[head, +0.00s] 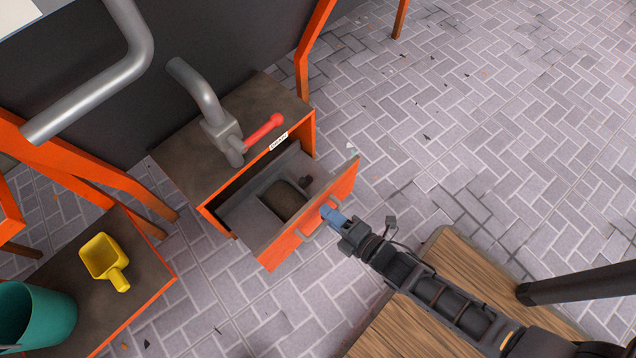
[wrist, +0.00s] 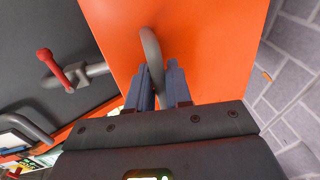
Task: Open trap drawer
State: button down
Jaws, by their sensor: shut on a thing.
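The trap drawer (head: 341,193) has an orange front and stands partly pulled out of a dark-topped orange cabinet (head: 270,98). Inside it is a grey tray with a dark square recess and a small dark fitting. Its grey handle (head: 312,236) is on the orange front. My gripper (head: 328,213) is at the handle, its blue fingertips against it. In the wrist view the curved handle (wrist: 152,62) passes between the two blue fingers, and my gripper (wrist: 163,85) is shut on it. The orange front fills much of that view.
A grey pipe with a red lever (head: 264,131) stands on the cabinet top. At lower left, a low table (head: 140,285) holds a yellow scoop (head: 104,262) and a teal bucket (head: 40,315). Brick floor at right is mostly open, with small debris.

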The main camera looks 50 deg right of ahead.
jog(key=shift+s, duration=0.6)
jog(key=c, duration=1.2)
grip_release()
jog(key=shift+p+v, duration=0.8)
jog(key=shift+v, duration=3.05)
